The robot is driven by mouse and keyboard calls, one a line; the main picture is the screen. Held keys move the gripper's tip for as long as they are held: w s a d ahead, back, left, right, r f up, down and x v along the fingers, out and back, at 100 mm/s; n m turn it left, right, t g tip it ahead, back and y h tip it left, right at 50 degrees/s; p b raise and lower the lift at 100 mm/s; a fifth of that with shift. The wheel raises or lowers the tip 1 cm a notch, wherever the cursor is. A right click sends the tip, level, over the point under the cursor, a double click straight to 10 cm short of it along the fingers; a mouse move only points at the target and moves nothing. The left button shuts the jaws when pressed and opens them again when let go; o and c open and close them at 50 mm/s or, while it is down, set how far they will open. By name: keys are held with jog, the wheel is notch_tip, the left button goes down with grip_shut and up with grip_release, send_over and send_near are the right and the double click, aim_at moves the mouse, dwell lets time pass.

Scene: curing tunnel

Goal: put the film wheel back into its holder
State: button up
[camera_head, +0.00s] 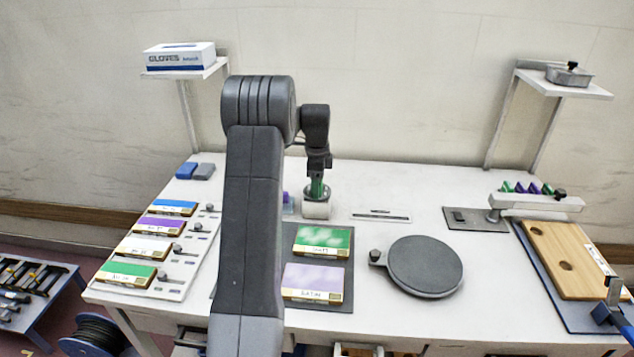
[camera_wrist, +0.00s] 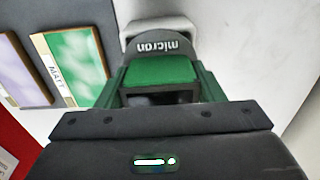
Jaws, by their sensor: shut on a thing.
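My gripper (camera_head: 318,186) points down at the back middle of the table, its green fingers shut on the film wheel. In the wrist view the film wheel (camera_wrist: 160,48) is a dark grey rounded piece marked "micron", with a green block (camera_wrist: 163,71) between my fingers (camera_wrist: 165,88). A white block (camera_head: 316,210), which looks like the holder, stands directly under my gripper; its white edge (camera_wrist: 158,26) shows behind the wheel in the wrist view. The wheel is at the block, but I cannot tell whether it sits in it or just above. My fingers partly hide the contact.
Green (camera_head: 322,241) and lilac (camera_head: 314,281) panels lie on a dark mat in front. A round dark plate (camera_head: 425,266) is right of them. Several coloured panels (camera_head: 158,226) line the left. A white rack (camera_head: 537,203) and wooden board (camera_head: 568,260) stand right. A small purple-topped item (camera_head: 287,203) is close left of the block.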

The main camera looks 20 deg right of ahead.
jog(key=shift+f, duration=0.1)
jog(key=o, duration=1.5)
jog(key=shift+o, duration=0.2)
jog(key=shift+r+p, duration=2.65)
jog(key=shift+r, duration=0.9)
jog(key=shift+f, duration=0.2)
notch_tip(320, 180, down, 7)
jog(key=b, duration=0.5)
jog(key=shift+r, duration=0.1)
jog(key=shift+r, duration=0.15)
